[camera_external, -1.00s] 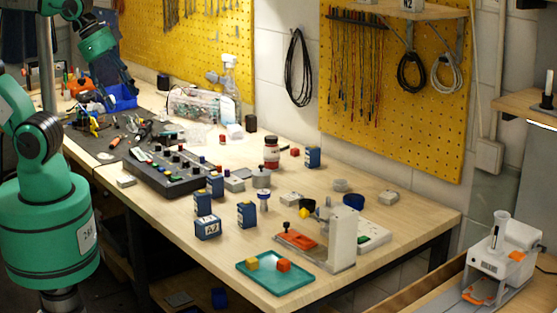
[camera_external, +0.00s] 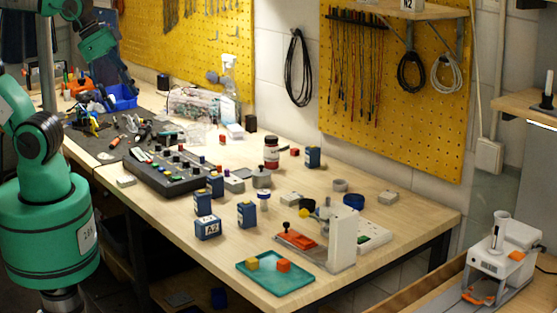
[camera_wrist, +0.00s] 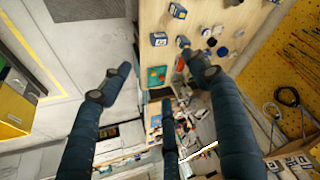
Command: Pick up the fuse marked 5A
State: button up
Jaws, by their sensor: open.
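No 5A marking is readable on anything in view, so I cannot tell which thing is that fuse. Several small blue boxes with white labels stand on the wooden bench. One in the external view reads A2 (camera_external: 208,228); other blue boxes (camera_external: 247,214) have labels too small to read. Blue boxes also show in the wrist view (camera_wrist: 158,39). My gripper (camera_wrist: 155,70) is open in the wrist view, its dark fingers spread wide with nothing between them. In the external view my gripper (camera_external: 125,78) hangs near the far left of the bench, well away from these boxes.
A black panel (camera_external: 150,185) with coloured parts lies mid-bench. A teal tray (camera_external: 275,287) holds a yellow and an orange cube at the front. Pegboard (camera_external: 400,110) lines the wall.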

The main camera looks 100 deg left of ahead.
jog(key=shift+w, duration=0.1)
dwell(0.3)
jog(key=n+g+p, duration=0.1)
jog(key=n+g, duration=0.5)
send_over(264, 191)
notch_tip(264, 191, down, 24)
jog(key=shift+d+r, duration=0.15)
jog(key=shift+r, duration=0.05)
jog(key=shift+f+b, duration=0.45)
jog(key=shift+f, duration=3.85)
